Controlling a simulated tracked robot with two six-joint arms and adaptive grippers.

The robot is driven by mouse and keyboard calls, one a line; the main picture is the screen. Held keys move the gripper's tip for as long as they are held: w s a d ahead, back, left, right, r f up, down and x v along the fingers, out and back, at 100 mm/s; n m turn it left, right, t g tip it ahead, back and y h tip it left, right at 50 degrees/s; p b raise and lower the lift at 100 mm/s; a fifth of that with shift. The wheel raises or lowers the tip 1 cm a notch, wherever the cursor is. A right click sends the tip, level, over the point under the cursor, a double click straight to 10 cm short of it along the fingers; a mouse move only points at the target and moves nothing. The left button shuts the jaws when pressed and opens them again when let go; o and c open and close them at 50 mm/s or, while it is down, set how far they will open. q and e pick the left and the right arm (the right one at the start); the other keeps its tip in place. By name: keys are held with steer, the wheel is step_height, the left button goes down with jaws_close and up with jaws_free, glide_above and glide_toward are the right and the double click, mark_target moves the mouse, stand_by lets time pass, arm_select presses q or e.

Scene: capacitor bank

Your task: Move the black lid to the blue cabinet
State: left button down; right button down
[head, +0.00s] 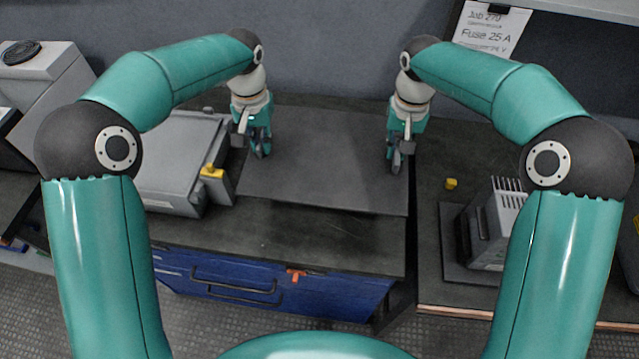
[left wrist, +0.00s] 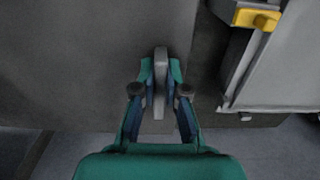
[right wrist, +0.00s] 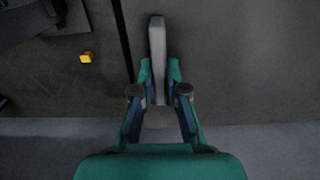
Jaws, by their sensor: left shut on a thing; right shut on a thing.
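The black lid (head: 325,150) is a flat dark panel above the worktop of the blue cabinet (head: 340,295). I cannot tell whether it touches the worktop; a dark band shows under its front edge. My left gripper (head: 257,148) is shut on a grey handle (left wrist: 160,75) at the lid's left side. My right gripper (head: 397,158) is shut on a grey handle (right wrist: 157,50) at the lid's right side. The lid's surface also shows in the left wrist view (left wrist: 70,60) and the right wrist view (right wrist: 250,60).
A grey case (head: 175,165) with a yellow latch (head: 212,171) stands close at the lid's left. On the right bench are a small yellow piece (head: 451,183) and a finned unit (head: 495,235). A gap separates the cabinet from that bench. A paper label (head: 490,28) hangs behind.

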arm_select(q)
steer(key=shift+a, duration=0.25)
arm_select(e)
steer(key=shift+a, duration=0.2)
